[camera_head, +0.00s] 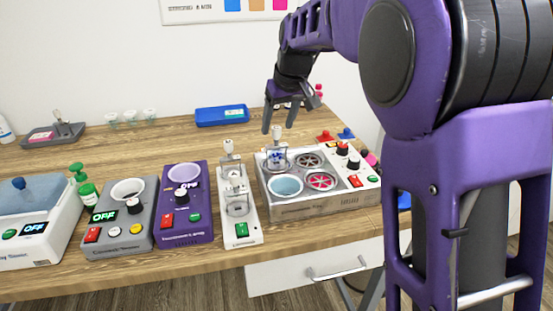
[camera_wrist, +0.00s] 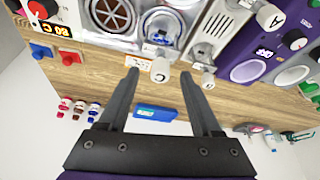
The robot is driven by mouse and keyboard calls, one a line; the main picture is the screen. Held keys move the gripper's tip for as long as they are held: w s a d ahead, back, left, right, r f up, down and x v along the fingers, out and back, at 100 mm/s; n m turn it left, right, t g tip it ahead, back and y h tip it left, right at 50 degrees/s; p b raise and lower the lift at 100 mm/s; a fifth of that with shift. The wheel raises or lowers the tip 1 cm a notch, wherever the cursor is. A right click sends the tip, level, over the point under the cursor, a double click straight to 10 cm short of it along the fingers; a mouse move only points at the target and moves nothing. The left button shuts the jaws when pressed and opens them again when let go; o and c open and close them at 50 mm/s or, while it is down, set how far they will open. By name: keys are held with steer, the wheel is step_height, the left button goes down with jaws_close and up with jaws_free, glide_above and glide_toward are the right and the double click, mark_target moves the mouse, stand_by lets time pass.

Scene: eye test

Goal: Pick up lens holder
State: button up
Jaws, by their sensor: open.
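A lens holder, a small metal frame with a white knob (camera_head: 277,131) on top, stands upright in the back left well of the grey multi-well device (camera_head: 322,206). In the wrist view its white knob (camera_wrist: 160,70), marked with a letter that looks like D, shows between my fingertips. My gripper (camera_head: 279,128) is open and points down, with one finger on either side of the knob in the picture. I see no contact with the knob. I cannot tell the exact height of the fingertips against it. The holder's lower part is partly hidden in the well.
A white device (camera_head: 249,228) with similar knobbed holders stands left of the multi-well device. A purple device (camera_head: 182,230) and a grey device (camera_head: 125,240) stand farther left. The table behind the devices is mostly clear.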

mark_target(276, 147)
steer(key=shift+x, duration=1.2)
jaws_close()
stand_by(0.4)
